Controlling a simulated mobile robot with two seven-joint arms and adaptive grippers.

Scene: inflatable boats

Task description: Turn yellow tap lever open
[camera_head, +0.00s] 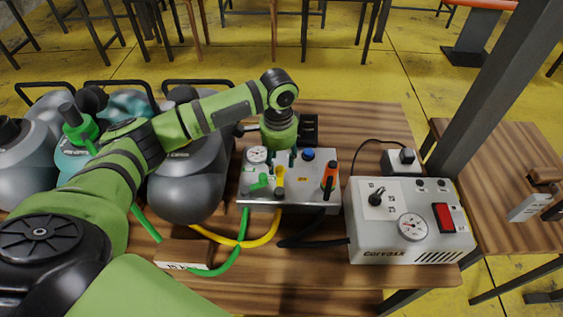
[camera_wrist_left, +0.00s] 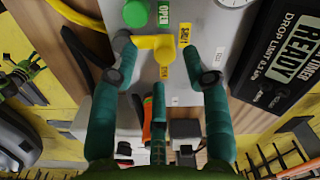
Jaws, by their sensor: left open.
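The yellow tap lever (camera_head: 279,179) stands on the top of a grey manifold box (camera_head: 312,196), between a green lever (camera_head: 259,183) and an orange lever (camera_head: 329,178). My left gripper (camera_head: 281,156) is over the back of the box, pointing down, partly hidden by its own wrist. In the left wrist view the yellow lever (camera_wrist_left: 154,43) lies beyond and between the two spread teal fingers (camera_wrist_left: 163,66). The gripper is open and empty; I cannot tell whether a finger touches the lever. My right gripper is not in view.
A white pump box (camera_head: 408,243) with gauge and red switch stands to the right. Grey tanks (camera_head: 187,186) crowd the left. Green (camera_head: 232,258) and yellow hoses (camera_head: 262,240) run in front of the manifold. A black timer display (camera_wrist_left: 285,58) is near the fingers.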

